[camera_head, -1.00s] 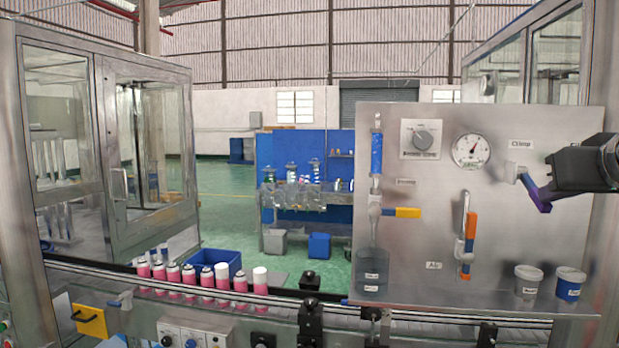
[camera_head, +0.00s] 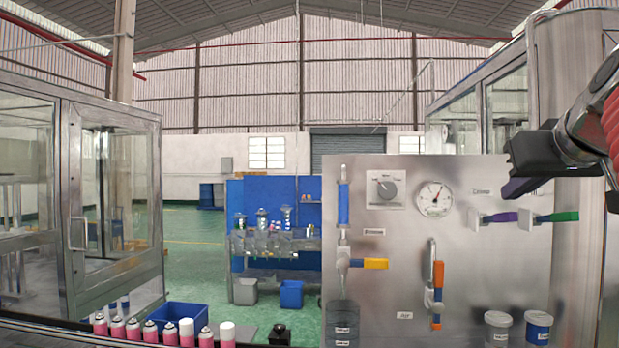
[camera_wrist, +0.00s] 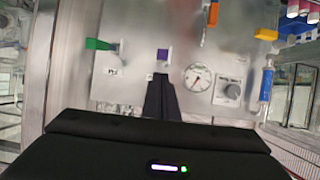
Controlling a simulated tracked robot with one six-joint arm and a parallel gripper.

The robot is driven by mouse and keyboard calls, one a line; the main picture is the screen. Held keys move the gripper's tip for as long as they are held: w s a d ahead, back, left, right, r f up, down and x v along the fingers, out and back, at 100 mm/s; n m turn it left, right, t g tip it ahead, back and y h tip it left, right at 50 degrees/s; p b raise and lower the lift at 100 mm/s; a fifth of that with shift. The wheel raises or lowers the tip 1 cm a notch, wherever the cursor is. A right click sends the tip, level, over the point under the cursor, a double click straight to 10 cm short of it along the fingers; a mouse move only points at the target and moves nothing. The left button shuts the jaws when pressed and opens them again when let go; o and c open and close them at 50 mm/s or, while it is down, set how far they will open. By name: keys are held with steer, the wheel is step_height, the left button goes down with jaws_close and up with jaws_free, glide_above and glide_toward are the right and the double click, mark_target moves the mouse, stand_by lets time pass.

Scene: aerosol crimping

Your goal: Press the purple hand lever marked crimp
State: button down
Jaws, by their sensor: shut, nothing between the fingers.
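The purple lever (camera_head: 497,217) sits on the upper right of the steel panel, under a small blurred label (camera_head: 482,191). Its handle points right and looks about level. My gripper (camera_head: 512,188) is shut and empty, in front of the panel and above the lever in the head view. In the wrist view the purple handle (camera_wrist: 163,55) shows end-on, just beyond the tips of the closed fingers (camera_wrist: 161,78), with no clear contact.
A green lever (camera_head: 560,216) is close to the right of the purple one. A gauge (camera_head: 434,199), a dial (camera_head: 386,188), a yellow lever (camera_head: 375,264) and an orange lever (camera_head: 437,275) share the panel (camera_head: 465,270). Pots (camera_head: 497,325) stand below.

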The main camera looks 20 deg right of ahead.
steer(key=shift+r, duration=0.8)
steer(key=shift+a, duration=0.1)
steer(key=w+a+f+n+g+y, duration=0.1)
steer(key=w+a+f+y, duration=0.15)
steer(key=a+f, duration=0.6)
steer(key=w+a+f+n+y, duration=0.15)
steer(key=w+a+f, duration=0.25)
steer(key=a+f, duration=0.45)
steer(key=s+a+f+g, duration=0.2)
steer(key=s+a+f, duration=0.3)
steer(key=f, duration=0.5)
steer(key=s+a+f+n+g, duration=0.1)
steer(key=s+a+f, duration=0.4)
steer(key=f, duration=0.5)
steer(key=s+a+f+n+g+y, duration=0.1)
steer(key=s+a+f, duration=0.3)
steer(key=f, duration=0.7)
steer(key=shift+s+a+g, duration=0.4)
steer(key=shift+s+g, duration=0.2)
steer(key=shift+g, duration=0.2)
steer(key=shift+d, duration=0.1)
